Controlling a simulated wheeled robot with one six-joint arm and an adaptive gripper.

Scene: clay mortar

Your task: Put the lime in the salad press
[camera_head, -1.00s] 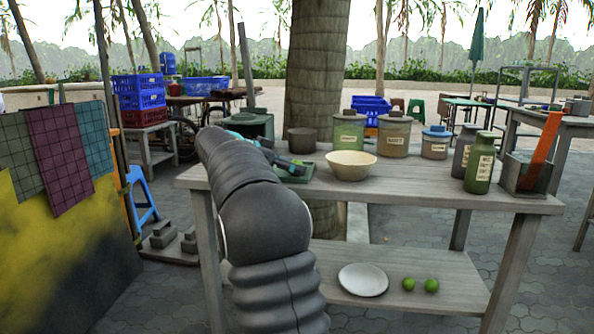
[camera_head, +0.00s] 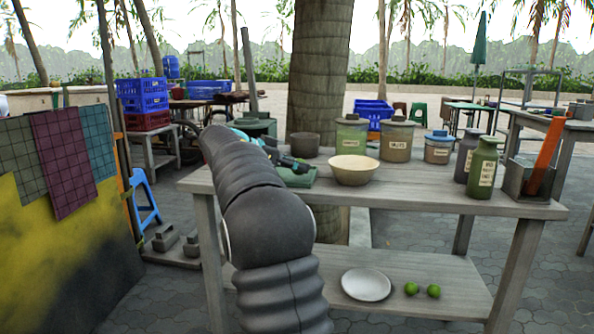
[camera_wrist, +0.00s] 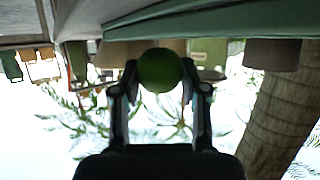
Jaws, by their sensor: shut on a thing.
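My gripper (camera_wrist: 160,80) is shut on a green lime (camera_wrist: 160,68), held between its fingertips in the upside-down wrist view. In the head view my gripper (camera_head: 290,164) is at the left part of the table, just above a green tray (camera_head: 300,181); the held lime cannot be made out there. The tray's dark green side shows at the top of the wrist view (camera_wrist: 230,24). I cannot tell for sure which thing is the salad press. A dark green pot (camera_head: 257,126) stands behind my arm, partly hidden, with a tall grey pole above it.
On the tabletop are a cream bowl (camera_head: 353,175), a grey pot (camera_head: 305,146), lidded jars (camera_head: 396,145), bottles (camera_head: 482,168) and a grey holder (camera_head: 537,180). The lower shelf holds a white plate (camera_head: 366,285) and two limes (camera_head: 411,289). Front tabletop space is clear.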

